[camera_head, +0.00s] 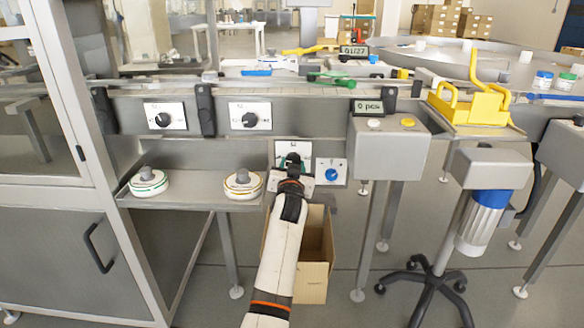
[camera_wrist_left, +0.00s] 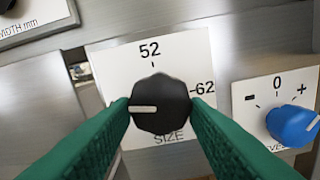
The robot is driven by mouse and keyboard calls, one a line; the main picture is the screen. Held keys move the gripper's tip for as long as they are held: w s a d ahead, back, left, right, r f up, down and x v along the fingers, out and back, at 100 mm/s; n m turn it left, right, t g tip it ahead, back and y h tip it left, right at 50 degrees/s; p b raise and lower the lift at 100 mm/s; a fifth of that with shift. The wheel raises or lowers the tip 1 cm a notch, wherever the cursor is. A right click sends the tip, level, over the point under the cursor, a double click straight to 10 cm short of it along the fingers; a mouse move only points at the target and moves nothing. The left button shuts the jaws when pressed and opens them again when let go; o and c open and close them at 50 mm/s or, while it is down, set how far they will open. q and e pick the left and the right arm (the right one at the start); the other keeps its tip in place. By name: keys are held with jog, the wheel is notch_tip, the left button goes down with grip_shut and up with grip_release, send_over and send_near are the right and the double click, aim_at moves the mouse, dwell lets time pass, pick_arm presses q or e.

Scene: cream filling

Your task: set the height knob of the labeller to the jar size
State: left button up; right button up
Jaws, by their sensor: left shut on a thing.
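The black height knob (camera_wrist_left: 160,103) sits on a white plate (camera_wrist_left: 190,50) that reads SIZE, with 52 at the top and 62 at the right. Its white line points left, toward a part of the plate hidden by a green finger. My left gripper (camera_wrist_left: 162,106) is shut on this knob, one green finger on each side. In the head view my left gripper (camera_head: 292,163) is in front of the plate (camera_head: 304,147) and hides most of the knob. Jars with coloured lids (camera_head: 543,80) stand far right on the line. My right gripper is not in view.
A blue knob (camera_head: 332,174) marked minus, 0 and plus is just right of the gripper. Two black knobs (camera_head: 163,120) (camera_head: 250,120) are on the panel above left. Label rolls (camera_head: 148,183) lie on the shelf. An open cardboard box (camera_head: 318,268) stands below my arm.

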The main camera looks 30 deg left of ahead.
pick_arm(q)
jog(key=shift+n, duration=1.1)
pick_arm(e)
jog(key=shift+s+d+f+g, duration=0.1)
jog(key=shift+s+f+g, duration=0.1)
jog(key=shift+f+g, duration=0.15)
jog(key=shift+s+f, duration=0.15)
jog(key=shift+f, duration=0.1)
pick_arm(q)
jog(key=o, duration=1)
jog(key=shift+c, duration=0.2)
jog(key=shift+d, duration=0.1)
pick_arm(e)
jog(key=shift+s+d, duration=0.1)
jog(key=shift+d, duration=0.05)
